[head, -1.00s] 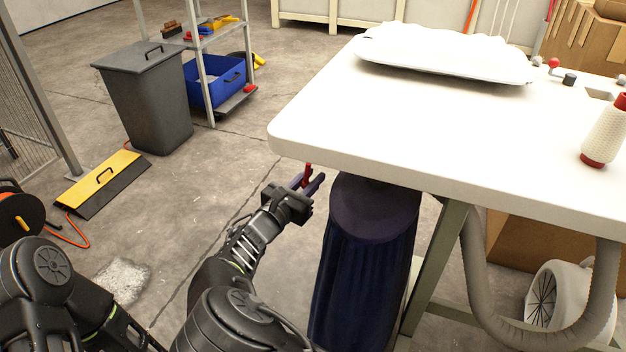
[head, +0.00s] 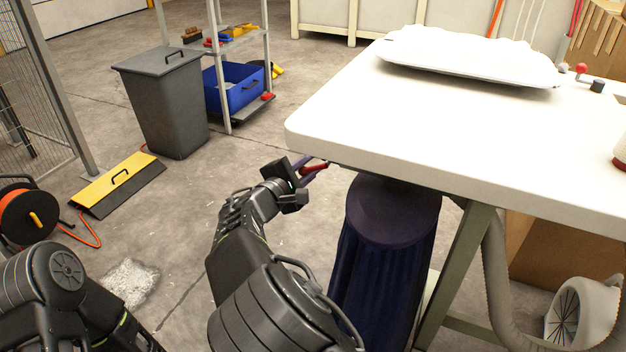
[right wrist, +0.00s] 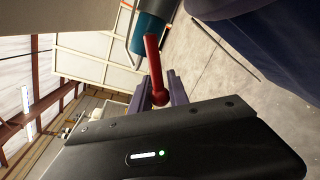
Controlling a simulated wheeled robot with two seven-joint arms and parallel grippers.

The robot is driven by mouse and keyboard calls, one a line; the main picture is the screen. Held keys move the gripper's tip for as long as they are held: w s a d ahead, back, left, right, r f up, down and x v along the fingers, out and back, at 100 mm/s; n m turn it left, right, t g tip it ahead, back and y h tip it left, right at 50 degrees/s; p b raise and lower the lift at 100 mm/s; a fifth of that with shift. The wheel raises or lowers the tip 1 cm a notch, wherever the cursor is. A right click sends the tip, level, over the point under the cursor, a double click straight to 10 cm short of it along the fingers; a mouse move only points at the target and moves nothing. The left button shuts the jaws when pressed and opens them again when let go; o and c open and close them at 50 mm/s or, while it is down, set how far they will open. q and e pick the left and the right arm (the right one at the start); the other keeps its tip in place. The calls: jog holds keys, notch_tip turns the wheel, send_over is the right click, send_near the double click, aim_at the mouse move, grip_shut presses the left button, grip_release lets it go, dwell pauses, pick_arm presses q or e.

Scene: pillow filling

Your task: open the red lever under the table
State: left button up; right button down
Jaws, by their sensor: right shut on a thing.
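The red lever (head: 316,168) sits under the near left corner of the white table (head: 330,128). In the head view it lies nearly level, running toward the table's underside. In the right wrist view the red lever (right wrist: 154,68) runs from beside a teal cylinder (right wrist: 150,32) down to a rounded end between my purple fingers. My right gripper (head: 308,172) is shut on the lever; its fingers also show in the right wrist view (right wrist: 159,92). My left arm shows at the lower left of the head view, but its gripper is out of sight.
A dark blue cloth-covered cylinder (head: 385,260) stands under the table, right of my right gripper. A white pillow (head: 470,62) lies on the table.

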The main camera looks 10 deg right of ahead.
jog(key=shift+w+a+r+m+t+y+b, duration=0.1)
jog(key=shift+r+m+y+b, duration=0.15)
jog(key=shift+r+m+b, duration=0.5)
jog(key=shift+w+a+r+m+t+y+b, duration=0.1)
jog(key=shift+a+r+m+y+b, duration=0.15)
jog(key=shift+m+b, duration=0.9)
jog(key=shift+w+r+m+t+y+b, duration=0.15)
jog(key=shift+r+m+b, duration=0.45)
jog(key=shift+b, duration=0.7)
jog(key=c, duration=1.3)
grip_release()
jog(key=shift+o, duration=0.2)
jog(key=shift+s, duration=0.1)
jog(key=p+v, duration=0.1)
jog(key=v, duration=0.7)
jog(key=shift+p, duration=0.3)
jog(key=shift+s+a, duration=0.1)
jog(key=shift+a, duration=0.15)
